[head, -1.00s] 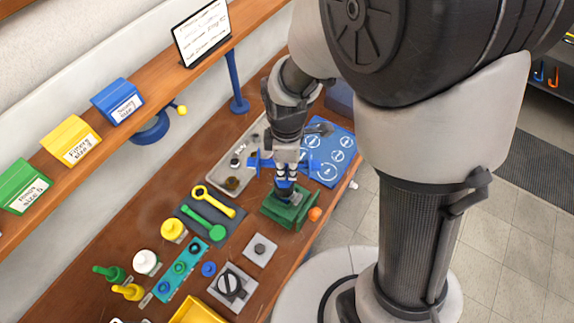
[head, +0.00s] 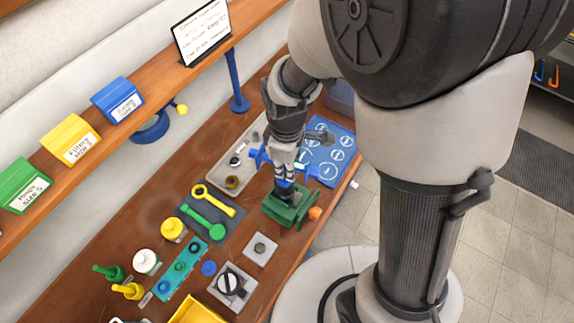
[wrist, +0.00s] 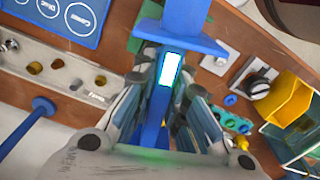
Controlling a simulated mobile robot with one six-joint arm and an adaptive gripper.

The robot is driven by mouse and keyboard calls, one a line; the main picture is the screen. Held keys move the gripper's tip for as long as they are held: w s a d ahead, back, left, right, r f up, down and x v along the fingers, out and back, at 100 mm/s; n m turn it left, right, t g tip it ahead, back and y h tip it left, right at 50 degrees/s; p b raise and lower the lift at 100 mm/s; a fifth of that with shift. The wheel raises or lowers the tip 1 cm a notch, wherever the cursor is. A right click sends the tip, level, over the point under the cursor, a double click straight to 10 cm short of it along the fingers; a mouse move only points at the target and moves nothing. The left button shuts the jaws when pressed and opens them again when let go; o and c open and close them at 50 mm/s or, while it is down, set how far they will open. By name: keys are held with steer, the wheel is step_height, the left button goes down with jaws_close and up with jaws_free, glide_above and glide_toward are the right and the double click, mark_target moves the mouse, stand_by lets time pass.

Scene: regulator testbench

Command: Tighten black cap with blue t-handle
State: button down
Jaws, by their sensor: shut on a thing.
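The blue T-handle (head: 257,156) is in my gripper (head: 286,170), upright over the green fixture (head: 289,212) on the bench. In the wrist view, the blue T-handle (wrist: 183,25) fills the upper middle, and my gripper's fingers (wrist: 162,115) are shut on its shaft from both sides. A small lit panel shows on the handle. The handle's lower end reaches down to the green fixture. I cannot make out a black cap there; the handle and gripper hide that spot.
A blue mat with white circles (head: 329,165) and a grey tray (head: 226,183) lie close to the gripper. A grey plate with a black knob (head: 231,286) sits nearer the front. An orange knob (head: 315,213) is beside the fixture.

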steer(key=shift+n, duration=0.3)
steer(key=shift+r, duration=0.2)
steer(key=shift+r+p, duration=1.15)
steer(key=shift+r, duration=0.15)
steer(key=shift+r, duration=0.1)
steer(key=shift+r+p, duration=2.05)
steer(key=shift+r, duration=0.45)
steer(key=shift+f, duration=0.1)
